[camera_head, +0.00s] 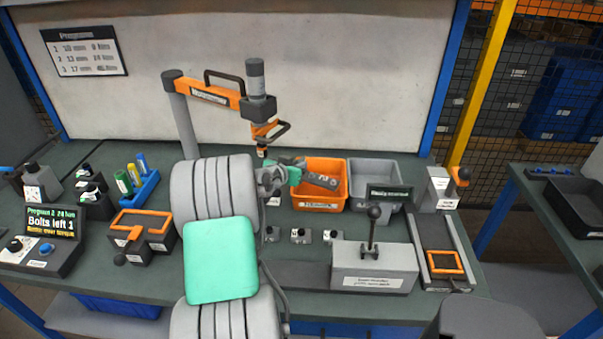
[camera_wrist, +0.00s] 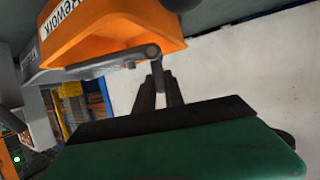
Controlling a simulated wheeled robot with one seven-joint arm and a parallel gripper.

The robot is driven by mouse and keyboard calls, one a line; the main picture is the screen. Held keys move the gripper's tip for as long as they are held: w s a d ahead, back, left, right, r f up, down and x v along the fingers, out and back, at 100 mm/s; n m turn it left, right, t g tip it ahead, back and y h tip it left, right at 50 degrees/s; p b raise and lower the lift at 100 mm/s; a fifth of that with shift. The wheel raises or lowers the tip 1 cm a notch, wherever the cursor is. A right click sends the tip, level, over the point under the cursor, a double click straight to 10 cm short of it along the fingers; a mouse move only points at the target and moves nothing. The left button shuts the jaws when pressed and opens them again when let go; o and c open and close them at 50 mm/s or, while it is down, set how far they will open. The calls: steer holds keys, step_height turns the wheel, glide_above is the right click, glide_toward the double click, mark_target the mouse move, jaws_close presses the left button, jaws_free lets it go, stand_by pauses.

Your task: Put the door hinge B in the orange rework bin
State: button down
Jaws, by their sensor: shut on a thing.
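The door hinge (camera_head: 321,181) is a grey metal plate with holes. My gripper (camera_head: 298,170) is shut on its left end, and the hinge sticks out to the right. In the head view it overlaps the opening of the orange rework bin (camera_head: 322,206); its height above the bin is hard to tell. In the wrist view my gripper (camera_wrist: 158,75) holds the hinge (camera_wrist: 115,61), seen edge-on as a thin bar, in front of the orange bin (camera_wrist: 115,38) with its "Rework" label. No letter shows on the hinge, and the bin's inside is partly hidden.
A grey block with a lever (camera_head: 373,268) stands in front. An orange tool arm (camera_head: 215,95) rises at the back left. Several small fixtures (camera_head: 300,236) sit before the bins.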

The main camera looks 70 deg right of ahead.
steer(key=f, duration=0.2)
steer(key=d+f+p, duration=0.1)
steer(key=f, duration=0.1)
steer(key=shift+s+d, duration=0.1)
steer(key=shift+s, duration=0.15)
steer(key=shift+f+b, duration=0.45)
steer(key=shift+f+b, duration=0.35)
steer(key=shift+b, duration=0.1)
steer(key=c, duration=1.7)
jaws_free()
steer(key=shift+f, duration=0.1)
